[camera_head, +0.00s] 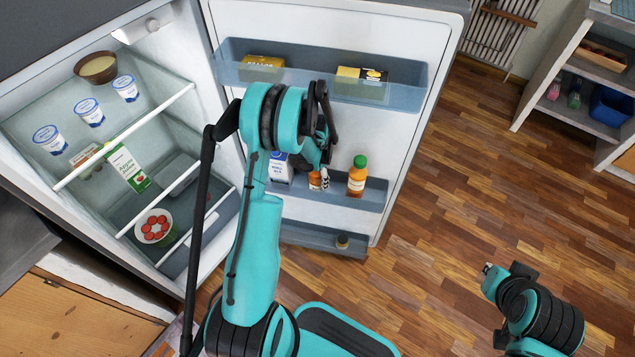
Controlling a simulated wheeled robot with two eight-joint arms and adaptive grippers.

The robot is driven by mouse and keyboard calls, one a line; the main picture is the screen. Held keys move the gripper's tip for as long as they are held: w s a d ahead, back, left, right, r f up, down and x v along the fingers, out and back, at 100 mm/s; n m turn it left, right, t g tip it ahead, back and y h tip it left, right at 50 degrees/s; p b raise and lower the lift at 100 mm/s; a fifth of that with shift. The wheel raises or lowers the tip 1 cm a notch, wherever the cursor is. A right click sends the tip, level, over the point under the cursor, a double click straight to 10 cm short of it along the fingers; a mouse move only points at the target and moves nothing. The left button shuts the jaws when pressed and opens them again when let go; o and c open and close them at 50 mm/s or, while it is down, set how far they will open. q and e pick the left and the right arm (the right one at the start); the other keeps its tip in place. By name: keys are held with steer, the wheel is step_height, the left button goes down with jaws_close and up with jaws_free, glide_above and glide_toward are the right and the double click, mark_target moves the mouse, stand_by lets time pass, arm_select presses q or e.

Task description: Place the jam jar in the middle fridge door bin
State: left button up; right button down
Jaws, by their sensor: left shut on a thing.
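The fridge door stands open with the middle door bin (372,202) at mid height. My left gripper (324,178) is at that bin, shut on a small orange-red item with a pale label, which looks like the jam jar (315,181). My arm and fingers hide much of it, and I cannot tell whether it touches the bin floor. In the bin, an orange bottle with a green cap (357,177) stands right of the gripper, and a white-and-blue carton (279,170) stands left. My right gripper (489,270) hangs over the floor at lower right; its fingers are unclear.
The upper door bin (405,95) holds yellow packs (361,82). The lower door bin (310,238) holds a small jar (342,241). Fridge shelves at left hold yogurt cups (88,111), a bowl (97,68) and an apple juice carton (128,168). Wooden floor (450,190) is open to the right.

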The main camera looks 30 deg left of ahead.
arm_select(q)
step_height(320, 180, down, 2)
steer(key=shift+f, duration=0.1)
arm_select(e)
steer(key=shift+f, duration=0.55)
arm_select(q)
steer(key=o, duration=1.3)
step_height(320, 180, up, 7)
steer(key=p, duration=0.2)
steer(key=shift+f+p, duration=0.15)
steer(key=shift+p, duration=0.2)
steer(key=shift+r, duration=0.55)
arm_select(e)
steer(key=shift+r, duration=1.65)
